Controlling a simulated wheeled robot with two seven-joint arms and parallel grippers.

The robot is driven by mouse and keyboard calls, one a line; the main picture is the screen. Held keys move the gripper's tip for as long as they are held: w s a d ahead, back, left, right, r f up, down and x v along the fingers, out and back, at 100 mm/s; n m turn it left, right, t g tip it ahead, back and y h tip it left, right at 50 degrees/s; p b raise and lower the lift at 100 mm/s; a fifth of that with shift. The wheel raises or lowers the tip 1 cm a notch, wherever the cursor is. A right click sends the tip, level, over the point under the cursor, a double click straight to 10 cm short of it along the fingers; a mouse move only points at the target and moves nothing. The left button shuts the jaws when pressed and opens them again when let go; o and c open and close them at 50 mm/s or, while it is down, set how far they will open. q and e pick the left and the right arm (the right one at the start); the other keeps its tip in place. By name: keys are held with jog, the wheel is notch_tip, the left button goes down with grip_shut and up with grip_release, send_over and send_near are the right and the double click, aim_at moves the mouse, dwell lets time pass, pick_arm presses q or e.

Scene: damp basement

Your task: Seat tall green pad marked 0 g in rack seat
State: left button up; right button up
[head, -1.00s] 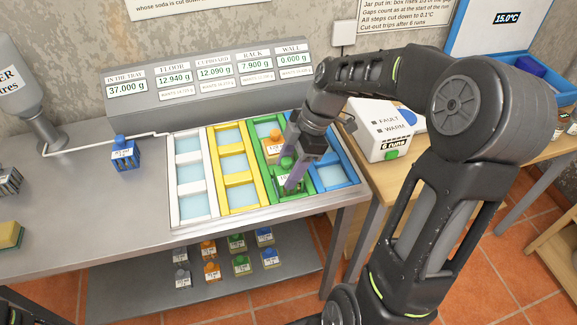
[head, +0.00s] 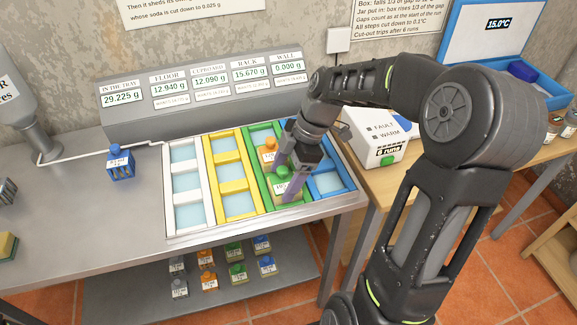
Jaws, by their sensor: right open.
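The green-knobbed pad (head: 281,187) sits in the front seat of the green rack column (head: 269,209); its label is too small to read. My right gripper (head: 287,172) is open, with its fingers down on either side of the pad. The fingers hide part of the pad and the seat, so I cannot tell whether they touch it. An orange-knobbed pad (head: 268,155) sits in the seat behind it. The RACK display (head: 249,74) reads 15.670 g and the tray display (head: 121,97) 29.225 g. My left gripper is not in view.
The white (head: 170,205), yellow (head: 236,187) and blue (head: 324,171) columns hold no pads that I can see. A blue pad (head: 121,164) stands on the bench at left. Several pads stand on the lower shelf (head: 130,284).

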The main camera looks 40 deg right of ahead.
jog(key=v, duration=1.2)
jog(key=shift+b, duration=0.35)
jog(key=shift+r, duration=0.2)
